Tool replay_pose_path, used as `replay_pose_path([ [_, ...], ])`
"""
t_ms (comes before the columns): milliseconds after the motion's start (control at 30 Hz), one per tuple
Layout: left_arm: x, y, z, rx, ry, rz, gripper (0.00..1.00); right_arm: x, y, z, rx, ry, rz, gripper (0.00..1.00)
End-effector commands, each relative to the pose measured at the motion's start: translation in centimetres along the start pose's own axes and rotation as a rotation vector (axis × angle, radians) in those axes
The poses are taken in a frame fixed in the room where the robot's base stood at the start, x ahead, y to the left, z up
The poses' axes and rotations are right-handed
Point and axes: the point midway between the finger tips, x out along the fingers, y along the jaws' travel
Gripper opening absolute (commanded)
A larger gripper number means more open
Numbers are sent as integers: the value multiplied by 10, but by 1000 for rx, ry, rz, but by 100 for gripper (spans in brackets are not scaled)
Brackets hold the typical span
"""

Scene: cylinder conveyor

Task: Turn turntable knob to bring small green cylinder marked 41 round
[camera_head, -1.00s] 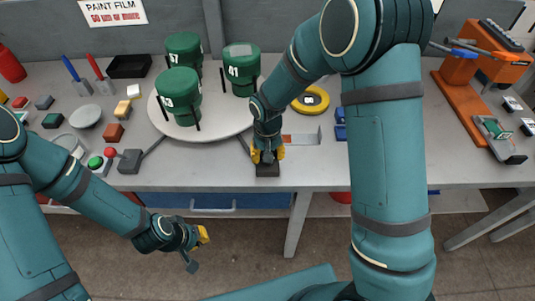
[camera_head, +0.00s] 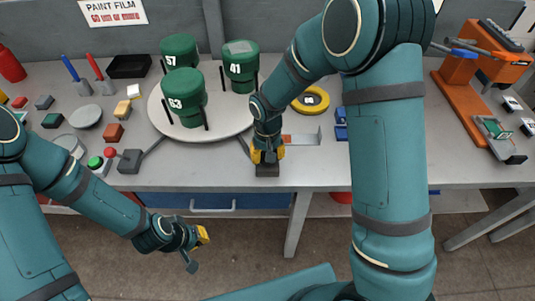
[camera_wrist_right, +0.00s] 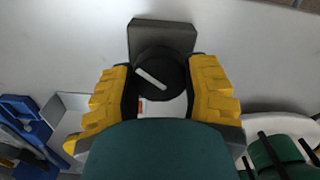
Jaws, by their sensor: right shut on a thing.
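The green cylinder marked 41 (camera_head: 240,68) stands upright at the back right of the round white turntable (camera_head: 225,125), with a grey patch on its top. The green cylinder marked 57 (camera_head: 180,49) stands at the back left, and the one marked 63 (camera_head: 186,96) at the front left. My right gripper (camera_head: 267,158) points down at the table's front edge, shut on the knob. In the right wrist view the black round knob (camera_wrist_right: 160,74), with a white line, sits between the yellow fingers. My left gripper (camera_head: 198,248) hangs in front of the table; its jaw opening is unclear.
A yellow ring (camera_head: 311,100) and blue blocks (camera_head: 341,124) lie right of my right gripper. An orange machine (camera_head: 465,75) stands at the far right. Small blocks, a grey dish (camera_head: 85,116) and a button box (camera_head: 97,164) are left of the turntable.

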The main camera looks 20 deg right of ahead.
Motion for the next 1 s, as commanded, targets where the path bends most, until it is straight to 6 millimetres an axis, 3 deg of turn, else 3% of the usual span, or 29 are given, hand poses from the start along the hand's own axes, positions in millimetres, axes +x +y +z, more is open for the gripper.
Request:
replay_pose_path([
  [767, 0, 0, 0, 0, 0, 0, 0, 0, 0, 0, -46, 0, 0, 12],
  [800, 0, 0, 0, 0, 0, 0, 0, 0, 0, 0, -45, 0, 0, 65],
  [833, 0, 0, 0, 0, 0, 0, 0, 0, 0, 0, -45, 0, 0, 75],
  [867, 0, 0, 0, 0, 0, 0, 0, 0, 0, 0, -45, 0, 0, 86],
  [1000, 0, 0, 0, 0, 0, 0, 0, 0, 0, 0, -45, 0, 0, 86],
])
